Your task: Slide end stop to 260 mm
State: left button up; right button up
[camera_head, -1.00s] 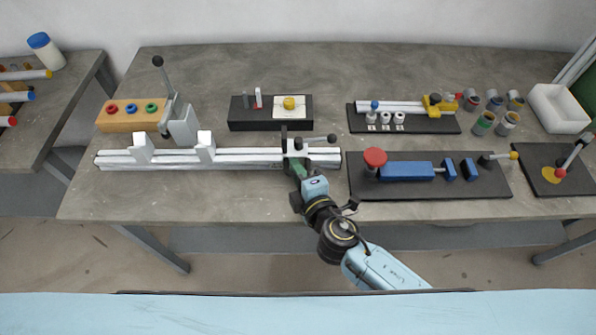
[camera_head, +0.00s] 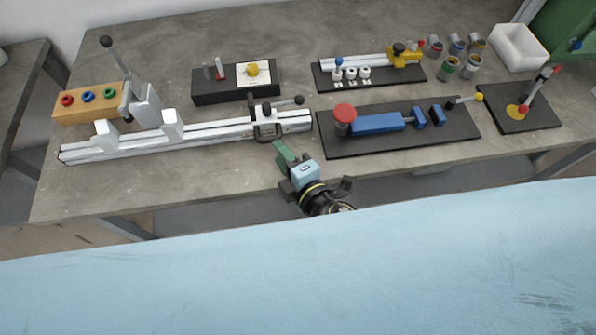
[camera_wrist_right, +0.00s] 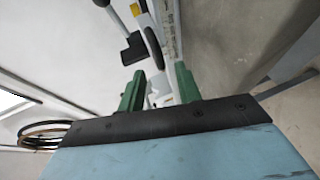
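The end stop (camera_head: 267,124) is a metal carriage with a dark front frame and a black-knobbed lever pointing right. It sits on the silver rail (camera_head: 215,133), towards the rail's right end. My right gripper (camera_head: 284,152), with green fingers, is in front of the stop near the table's front edge, apart from it and empty. In the right wrist view its two green fingers (camera_wrist_right: 159,88) stand apart, with a pale metal part seen beyond the gap. Part of the rail (camera_wrist_right: 166,25) shows there too. My left gripper is not in view.
Two white blocks (camera_head: 172,124) stand on the rail's left half. A black board with a blue clamp (camera_head: 375,123) lies just right of the rail. A black box (camera_head: 213,93) is behind the rail. Bare table lies in front of the rail.

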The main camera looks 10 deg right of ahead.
jog(key=v, duration=0.7)
jog(key=shift+b, duration=0.3)
